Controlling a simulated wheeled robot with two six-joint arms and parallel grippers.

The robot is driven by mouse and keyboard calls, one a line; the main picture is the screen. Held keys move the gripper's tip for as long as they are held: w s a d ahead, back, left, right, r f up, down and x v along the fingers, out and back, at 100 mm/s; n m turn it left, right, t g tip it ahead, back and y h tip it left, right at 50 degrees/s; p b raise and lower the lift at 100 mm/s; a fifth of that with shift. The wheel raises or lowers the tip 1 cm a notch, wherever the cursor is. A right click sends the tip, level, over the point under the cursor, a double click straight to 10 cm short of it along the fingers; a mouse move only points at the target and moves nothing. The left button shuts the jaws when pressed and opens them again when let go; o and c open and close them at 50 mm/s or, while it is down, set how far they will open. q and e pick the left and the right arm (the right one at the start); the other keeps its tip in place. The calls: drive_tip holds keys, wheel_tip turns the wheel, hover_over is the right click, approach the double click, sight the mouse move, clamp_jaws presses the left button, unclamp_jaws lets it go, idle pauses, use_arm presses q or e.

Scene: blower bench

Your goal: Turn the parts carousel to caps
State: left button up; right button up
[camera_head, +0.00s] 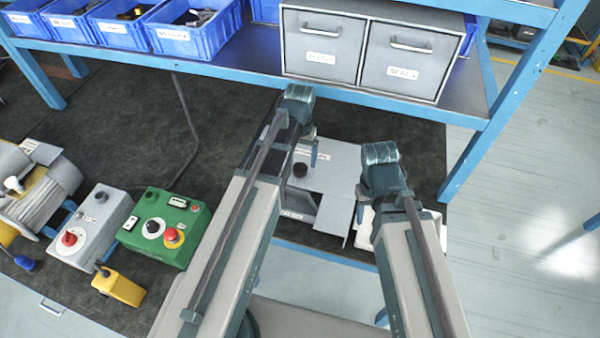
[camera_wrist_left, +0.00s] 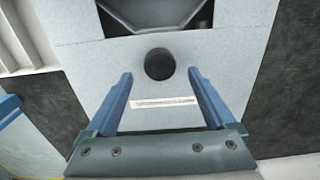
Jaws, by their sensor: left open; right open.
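The parts carousel appears as a light grey housing (camera_head: 335,165) with a round black knob (camera_head: 300,169) on top and a small label. A dark opening (camera_head: 297,201) shows in the housing. In the left wrist view the knob (camera_wrist_left: 160,64) stands between and slightly beyond the blue fingertips of my left gripper (camera_wrist_left: 160,75), apart from both. My left gripper (camera_head: 311,154) is open and empty above the housing. My right gripper (camera_head: 361,211) is at the housing's right side, mostly hidden by its own wrist. I cannot read which part is selected.
A green control box (camera_head: 165,228) and a grey box with a red button (camera_head: 95,225) stand left on the dark bench. A yellow device (camera_head: 118,287) lies in front of them. Grey drawers (camera_head: 365,50) and blue bins (camera_head: 190,30) fill the shelf behind.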

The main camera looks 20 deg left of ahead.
sight(300, 167)
use_arm(q)
drive_tip(key=shift+f+b, duration=1.45)
drive_tip(key=shift+f, duration=0.55)
clamp_jaws()
